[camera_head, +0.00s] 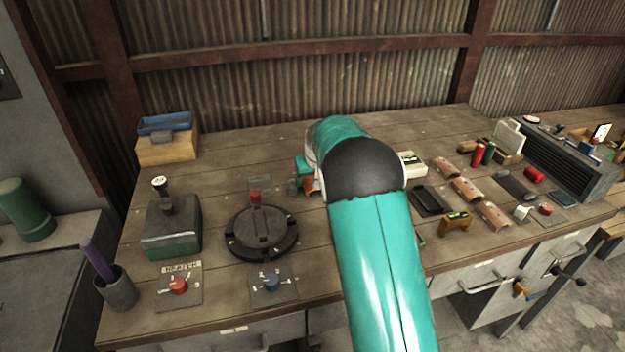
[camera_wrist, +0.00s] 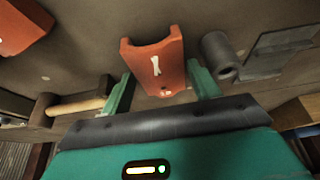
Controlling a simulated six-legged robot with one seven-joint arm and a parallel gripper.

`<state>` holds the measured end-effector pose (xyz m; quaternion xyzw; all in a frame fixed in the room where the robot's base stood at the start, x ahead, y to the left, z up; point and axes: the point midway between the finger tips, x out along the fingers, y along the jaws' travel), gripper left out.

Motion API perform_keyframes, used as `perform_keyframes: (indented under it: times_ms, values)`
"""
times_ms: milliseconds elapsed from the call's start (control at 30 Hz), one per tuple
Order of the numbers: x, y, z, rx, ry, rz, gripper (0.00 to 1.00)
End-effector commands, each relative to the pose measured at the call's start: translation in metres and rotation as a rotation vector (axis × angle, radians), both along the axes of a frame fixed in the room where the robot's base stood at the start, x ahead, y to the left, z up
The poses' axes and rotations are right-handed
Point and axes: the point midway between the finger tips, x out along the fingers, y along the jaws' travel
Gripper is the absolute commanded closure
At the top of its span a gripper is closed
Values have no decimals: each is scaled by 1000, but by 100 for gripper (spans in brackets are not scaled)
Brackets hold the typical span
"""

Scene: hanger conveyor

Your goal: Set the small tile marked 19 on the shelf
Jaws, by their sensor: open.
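A small red curved tile (camera_wrist: 155,62) with a white mark and a smaller mark near its end lies on the bench in the wrist view. I cannot read either mark surely as 19. My gripper (camera_wrist: 162,88) is open, with one green finger on each side of the tile's near end. I cannot tell whether the fingers touch it. In the head view my arm hides most of the gripper; a bit of red (camera_head: 310,185) shows beside the arm's end. I cannot pick out the shelf with certainty.
A grey cylinder (camera_wrist: 219,55) stands close to the right finger, and a wooden-handled hammer (camera_wrist: 75,106) lies left. Another red piece (camera_wrist: 22,25) is at upper left. A round black turntable (camera_head: 262,232) and several brownish curved tiles (camera_head: 466,189) are on the bench.

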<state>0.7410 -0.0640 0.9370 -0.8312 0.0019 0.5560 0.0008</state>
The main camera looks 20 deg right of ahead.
Motion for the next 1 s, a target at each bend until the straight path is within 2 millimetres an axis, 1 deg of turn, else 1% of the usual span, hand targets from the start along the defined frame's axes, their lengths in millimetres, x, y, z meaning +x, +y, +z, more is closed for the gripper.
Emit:
perform_keyframes:
  times_ms: [167, 400, 500, 600, 767, 867, 967, 1000]
  values:
    - [-10, 0, 26, 0, -5, 0, 39]
    - [-30, 0, 75, 0, -5, 0, 39]
    - [-37, 1, 91, 1, -3, 0, 39]
    - [-42, 1, 103, 0, -2, 0, 39]
    - [-49, 1, 115, 1, -3, 0, 39]
    - [-64, 4, 129, 8, -9, -2, 39]
    - [-94, 9, 152, 21, -19, -6, 39]
    - [-108, 12, 161, 25, -22, -7, 39]
